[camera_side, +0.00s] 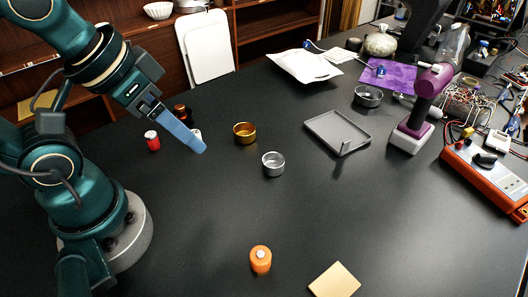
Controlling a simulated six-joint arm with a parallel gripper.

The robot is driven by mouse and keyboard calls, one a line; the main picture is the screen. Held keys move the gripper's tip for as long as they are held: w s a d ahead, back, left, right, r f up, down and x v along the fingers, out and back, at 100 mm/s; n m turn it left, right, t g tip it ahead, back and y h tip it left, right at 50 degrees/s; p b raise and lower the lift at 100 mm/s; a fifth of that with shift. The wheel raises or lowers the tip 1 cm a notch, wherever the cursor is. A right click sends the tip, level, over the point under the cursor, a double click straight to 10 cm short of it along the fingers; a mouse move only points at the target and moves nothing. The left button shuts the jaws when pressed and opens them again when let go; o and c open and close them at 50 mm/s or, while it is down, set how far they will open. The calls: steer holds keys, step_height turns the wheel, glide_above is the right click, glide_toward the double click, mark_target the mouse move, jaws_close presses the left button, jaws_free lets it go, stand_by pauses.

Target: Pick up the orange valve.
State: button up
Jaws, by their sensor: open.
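The orange valve (261,261) is a short orange cylinder with a pale round top. It stands upright on the black table near the front middle. My gripper (199,144) is open and empty, raised above the table at the upper left, well behind and left of the valve. Its blue finger shows from the side, and the gap between the fingers is not clear from this view.
A gold cup (245,133), a silver cup (273,164) and a grey tray (338,133) stand mid-table. A red-and-white cylinder (152,141) is near my arm. A wooden block (334,281) lies right of the valve. A purple drill (418,112) stands at right. Table around the valve is clear.

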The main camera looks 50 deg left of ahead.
steer(key=d+f+n+g+h, duration=0.4)
steer(key=d+f+g+h, duration=0.15)
steer(key=d+g, duration=0.35)
steer(key=n+g+h, duration=0.4)
steer(key=n+h, duration=0.1)
steer(key=n, duration=0.1)
glide_toward(261, 268)
steer(key=shift+y, duration=0.25)
steer(key=x, duration=0.5)
steer(key=shift+s+d+r, duration=0.15)
steer(key=shift+s+d, duration=0.05)
steer(key=shift+d, duration=0.05)
steer(key=shift+d+f+g, duration=0.25)
steer(key=shift+f+g, duration=0.05)
steer(key=shift+f, duration=0.15)
steer(key=shift+x, duration=2.7)
steer(key=shift+r, duration=0.1)
steer(key=shift+c, duration=0.3)
jaws_close()
